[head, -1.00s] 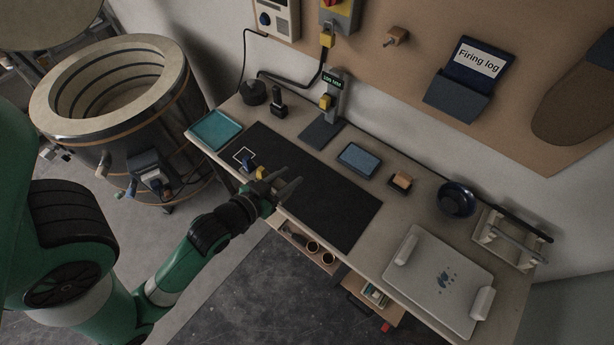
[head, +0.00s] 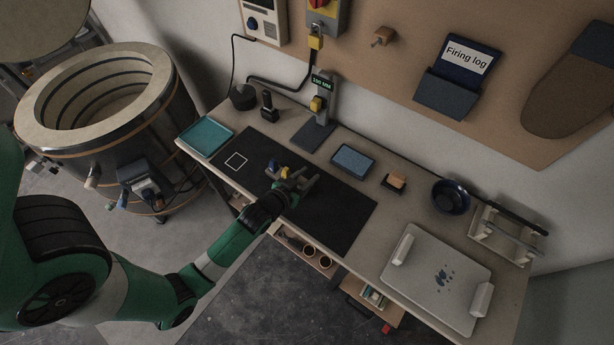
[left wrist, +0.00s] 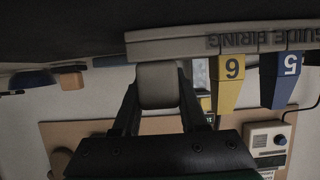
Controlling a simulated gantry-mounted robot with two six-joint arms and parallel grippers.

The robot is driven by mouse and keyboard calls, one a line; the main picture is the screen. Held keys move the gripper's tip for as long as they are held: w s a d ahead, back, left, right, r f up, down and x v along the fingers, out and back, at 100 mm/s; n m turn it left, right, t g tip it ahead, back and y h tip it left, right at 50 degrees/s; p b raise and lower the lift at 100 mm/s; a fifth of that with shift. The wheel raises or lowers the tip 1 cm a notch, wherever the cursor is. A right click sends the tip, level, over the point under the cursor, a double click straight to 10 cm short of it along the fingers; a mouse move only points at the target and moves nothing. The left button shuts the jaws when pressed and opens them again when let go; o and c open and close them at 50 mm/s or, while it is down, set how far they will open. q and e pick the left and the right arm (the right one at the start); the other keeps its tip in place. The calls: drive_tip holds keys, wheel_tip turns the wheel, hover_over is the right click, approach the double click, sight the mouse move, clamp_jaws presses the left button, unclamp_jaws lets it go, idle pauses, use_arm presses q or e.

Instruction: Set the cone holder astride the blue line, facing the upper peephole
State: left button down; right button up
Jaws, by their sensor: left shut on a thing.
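The cone holder (left wrist: 180,45) is a grey bar in the left wrist view, which looks upside down. It reads "GUIDE FIRING" and carries a yellow cone marked 6 (left wrist: 229,85) and a blue cone marked 5 (left wrist: 282,80). My left gripper (left wrist: 158,90) is shut on the holder's rounded grey grip. In the head view my left gripper (head: 294,188) holds it at the black mat (head: 335,215); I cannot tell whether it touches. The yellow cone (head: 284,172) shows there. The kiln (head: 100,100) stands at the left. I cannot make out the blue line. My right gripper is not in view.
A white square outline (head: 236,161) marks the mat's left part. Around the mat are a teal tray (head: 206,138), a blue-topped box (head: 353,160), a sponge-like block (head: 396,182), a dark bowl (head: 450,197) and a grey case (head: 440,280). The mat's right part is clear.

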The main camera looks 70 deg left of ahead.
use_arm(q)
drive_tip(key=c, duration=0.9)
unclamp_jaws()
drive_tip(key=shift+f, duration=0.1)
drive_tip(key=o, duration=0.5)
drive_tip(key=shift+c, duration=0.2)
drive_tip(key=shift+r, duration=0.3)
drive_tip(key=v, duration=1.2)
drive_tip(key=shift+f, duration=0.1)
